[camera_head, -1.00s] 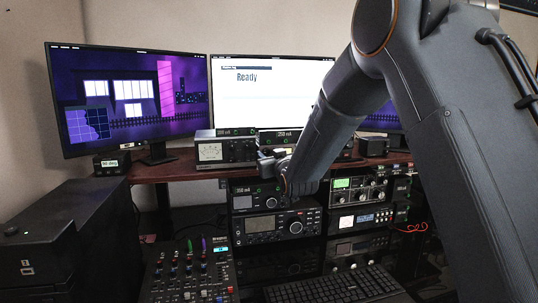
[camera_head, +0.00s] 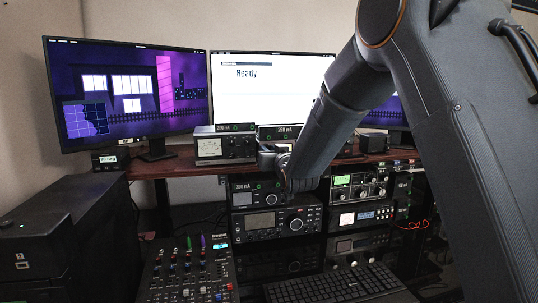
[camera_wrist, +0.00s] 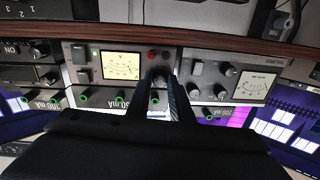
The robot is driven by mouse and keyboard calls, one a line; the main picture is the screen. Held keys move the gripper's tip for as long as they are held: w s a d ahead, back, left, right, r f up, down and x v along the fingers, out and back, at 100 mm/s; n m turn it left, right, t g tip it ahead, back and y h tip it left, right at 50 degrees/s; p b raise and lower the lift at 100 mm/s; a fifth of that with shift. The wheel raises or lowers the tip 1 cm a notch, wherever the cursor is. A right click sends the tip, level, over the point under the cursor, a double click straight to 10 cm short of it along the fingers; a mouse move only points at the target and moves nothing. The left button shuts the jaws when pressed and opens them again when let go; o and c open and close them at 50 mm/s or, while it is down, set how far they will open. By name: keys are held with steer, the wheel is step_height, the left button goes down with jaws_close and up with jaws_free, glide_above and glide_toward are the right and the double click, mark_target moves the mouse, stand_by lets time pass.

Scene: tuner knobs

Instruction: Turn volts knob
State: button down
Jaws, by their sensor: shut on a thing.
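In the wrist view, my gripper (camera_wrist: 168,85) reaches in from below, its two dark fingers shut on a small knob (camera_wrist: 157,74). The knob is on the front of a grey meter unit (camera_wrist: 105,83) with a lit cream dial (camera_wrist: 121,66) marked V. The fingers cover much of the knob, so its pointer angle cannot be read. The meter unit's top label (camera_head: 281,131) reads about 250 mA there.
A second meter unit (camera_head: 225,148) stands close to the left on the wooden shelf (camera_head: 172,168). Radio units (camera_head: 275,222) are stacked below. A mixer (camera_head: 190,268) and a keyboard (camera_head: 340,286) lie in front. Monitors (camera_head: 128,95) stand behind.

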steer(key=shift+a+f+m+t+h+b, duration=0.1)
steer(key=shift+m+t+h+b, duration=0.1)
steer(key=shift+m+b, duration=3.4)
steer(key=shift+a+m+t+h+b, duration=0.15)
steer(key=shift+m+b, duration=2.05)
steer(key=shift+m, duration=2.8)
steer(key=shift+d, duration=0.1)
steer(key=c, duration=1.6)
jaws_free()
